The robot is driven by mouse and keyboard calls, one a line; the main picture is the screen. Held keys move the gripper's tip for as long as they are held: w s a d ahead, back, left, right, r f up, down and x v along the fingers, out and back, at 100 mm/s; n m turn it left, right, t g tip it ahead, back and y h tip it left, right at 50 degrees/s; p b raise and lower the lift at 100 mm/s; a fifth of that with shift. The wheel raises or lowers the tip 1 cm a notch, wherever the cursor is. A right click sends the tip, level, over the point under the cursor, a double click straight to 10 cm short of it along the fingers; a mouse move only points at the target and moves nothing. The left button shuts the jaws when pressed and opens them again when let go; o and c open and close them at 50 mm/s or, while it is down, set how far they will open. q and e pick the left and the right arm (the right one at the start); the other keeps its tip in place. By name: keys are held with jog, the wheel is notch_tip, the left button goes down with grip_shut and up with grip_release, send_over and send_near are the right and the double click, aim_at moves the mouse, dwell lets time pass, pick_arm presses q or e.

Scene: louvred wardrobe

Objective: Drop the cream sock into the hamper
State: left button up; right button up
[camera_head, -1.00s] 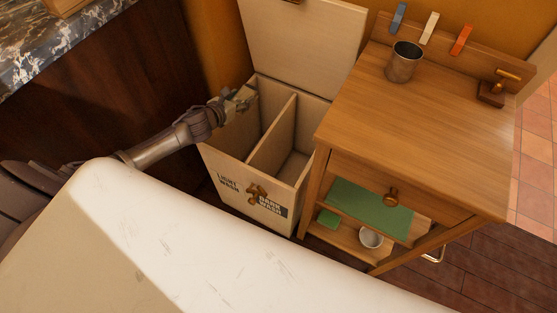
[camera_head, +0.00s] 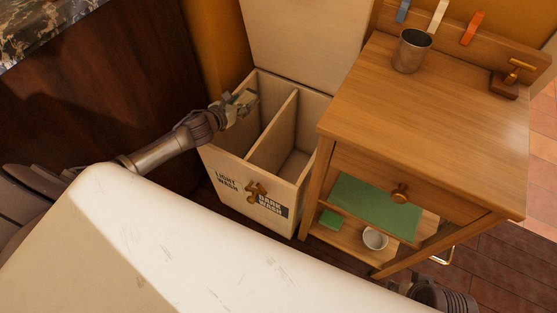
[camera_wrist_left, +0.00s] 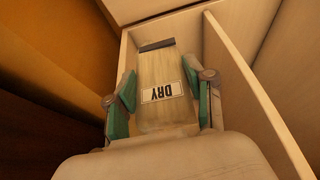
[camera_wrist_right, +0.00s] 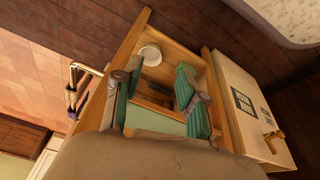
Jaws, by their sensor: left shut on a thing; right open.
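The wooden hamper (camera_head: 228,164) stands with its lid up. A divider splits it into a left compartment marked LIGHT WASH and a right one marked DARK WASH. My left gripper (camera_head: 243,103) is over the left compartment, near its far left wall. It is shut on a flat cream piece with a dark end band and a DRY tag, which looks like the cream sock (camera_wrist_left: 158,66). In the left wrist view the sock lies between the green finger pads, over the compartment opening. My right gripper (camera_wrist_right: 158,88) is open and empty by the side cabinet.
The side cabinet (camera_head: 430,120) stands right of the hamper, with a metal cup (camera_head: 412,51), pegs on its back rail, and a white bowl (camera_head: 375,239) on its lower shelf. A white surface (camera_head: 190,245) fills the foreground. A dark panel lies left.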

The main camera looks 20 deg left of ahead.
pick_arm(q)
jog(key=shift+f, duration=0.3)
pick_arm(e)
jog(key=shift+v, duration=1.15)
pick_arm(q)
jog(key=o, duration=1.2)
jog(key=shift+o, duration=0.2)
jog(key=v, duration=1.2)
jog(key=shift+s+f, duration=0.1)
